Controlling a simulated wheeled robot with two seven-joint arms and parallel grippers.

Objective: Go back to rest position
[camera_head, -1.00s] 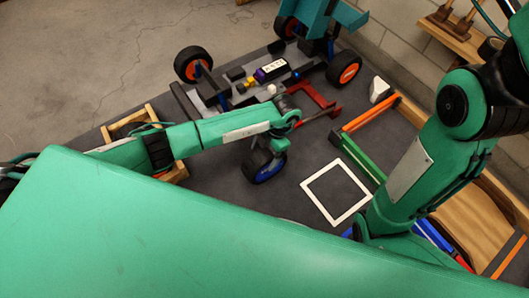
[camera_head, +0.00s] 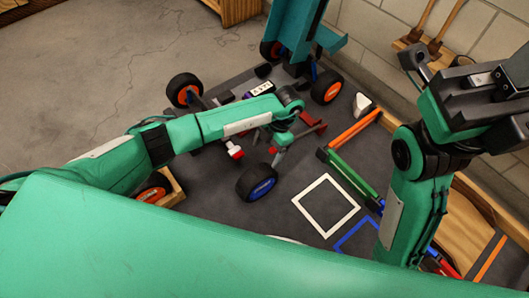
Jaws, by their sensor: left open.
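My left arm crosses the work table from the left. Its gripper (camera_head: 281,150) points down at the front of the racecar and is open, just above and right of a loose-looking wheel with a blue hub (camera_head: 262,184). I cannot tell whether it touches the wheel. The racecar has orange-hubbed wheels (camera_head: 184,90) and (camera_head: 327,87), and a dark frame partly hidden by my left arm. A red and white part (camera_head: 235,150) shows below that arm. My right arm is folded at the right edge; its fingertips cannot be made out.
A white square outline (camera_head: 325,205) and a blue outline (camera_head: 357,237) mark the dark table top. A teal post (camera_head: 297,25) stands behind the car. A wooden rack with tools (camera_head: 435,48) hangs on the wall.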

